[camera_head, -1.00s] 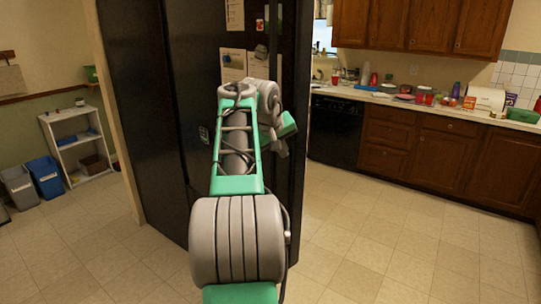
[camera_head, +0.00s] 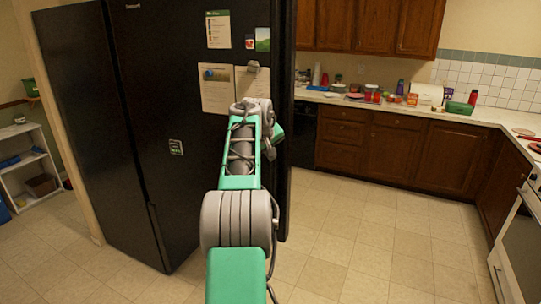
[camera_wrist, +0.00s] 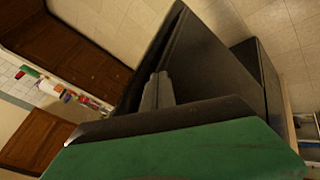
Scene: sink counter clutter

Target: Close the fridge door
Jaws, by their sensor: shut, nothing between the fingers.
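The black fridge (camera_head: 90,140) stands at the left and centre of the head view. Its broad door panel (camera_head: 190,160) carries papers and magnets, and a dark vertical edge (camera_head: 288,60) bounds it on the right. I cannot tell how far the door stands open. My arm reaches towards this panel, and my gripper is mostly hidden behind my wrist in the head view. In the wrist view, my gripper (camera_wrist: 158,78) shows grey fingers shut together, with nothing between them. They lie against the dark fridge surface (camera_wrist: 200,60) in the picture; contact is unclear.
Wooden cabinets (camera_head: 400,150) and a counter (camera_head: 440,108) with clutter stand at the back right. A white stove (camera_head: 520,245) is at the right edge. A white shelf (camera_head: 28,165) stands at the far left. The tiled floor (camera_head: 370,240) right of the fridge is clear.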

